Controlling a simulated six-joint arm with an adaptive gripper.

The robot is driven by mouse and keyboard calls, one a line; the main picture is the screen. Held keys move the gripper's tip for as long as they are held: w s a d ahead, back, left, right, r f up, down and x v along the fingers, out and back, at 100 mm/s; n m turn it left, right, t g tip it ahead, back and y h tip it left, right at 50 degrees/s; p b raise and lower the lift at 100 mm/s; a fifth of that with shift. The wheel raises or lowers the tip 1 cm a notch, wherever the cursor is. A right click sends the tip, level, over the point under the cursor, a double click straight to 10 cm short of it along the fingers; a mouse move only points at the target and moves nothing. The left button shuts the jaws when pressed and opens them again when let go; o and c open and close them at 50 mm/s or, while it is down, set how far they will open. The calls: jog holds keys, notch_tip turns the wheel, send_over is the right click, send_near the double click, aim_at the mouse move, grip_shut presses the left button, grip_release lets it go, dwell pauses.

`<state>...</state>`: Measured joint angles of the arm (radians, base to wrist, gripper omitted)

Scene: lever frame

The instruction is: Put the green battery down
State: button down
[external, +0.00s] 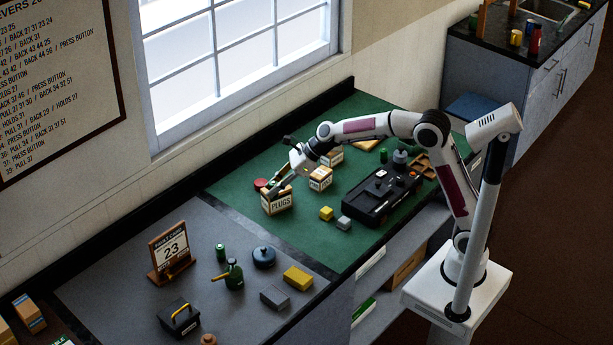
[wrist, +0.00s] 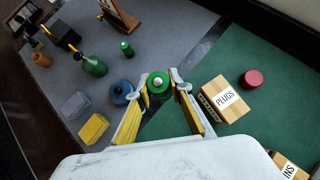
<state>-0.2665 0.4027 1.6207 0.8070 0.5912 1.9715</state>
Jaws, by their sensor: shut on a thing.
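The green battery (wrist: 158,84) is an upright green cylinder with a pale knob on top, seen from above in the wrist view. My gripper (wrist: 160,88) is shut on it, with one yellow-lined finger on each side. In the external view my gripper (external: 276,188) is over the left part of the green mat and overlaps the PLUGS box (external: 277,206). The battery is hard to make out there. How high it is held I cannot tell. In the wrist view the PLUGS box (wrist: 226,98) is just right of the gripper, apart from the battery.
Another green cylinder (external: 220,252) stands on the grey mat, near a green oil can (external: 234,275) and a blue round pot (external: 263,257). A red round tin (external: 261,184) is behind the PLUGS box. A black lever unit (external: 382,196) is to the right.

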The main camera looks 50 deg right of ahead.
jog(key=s+a+n+g+y, duration=0.1)
jog(key=s+a+n, duration=0.1)
jog(key=s+a, duration=0.7)
jog(key=s+a+n+g, duration=0.2)
jog(key=s+a, duration=0.4)
jog(key=a, duration=0.8)
jog(key=s+a+n+g+y, duration=0.1)
jog(key=s+a+n, duration=0.1)
jog(key=s+a, duration=0.7)
notch_tip(320, 180, down, 5)
jog(key=w+a, duration=0.2)
jog(key=shift+w+f, duration=0.2)
jog(key=shift+a, duration=0.1)
jog(key=shift+f, duration=3.1)
jog(key=shift+f, duration=1.9)
jog(key=shift+f, duration=0.1)
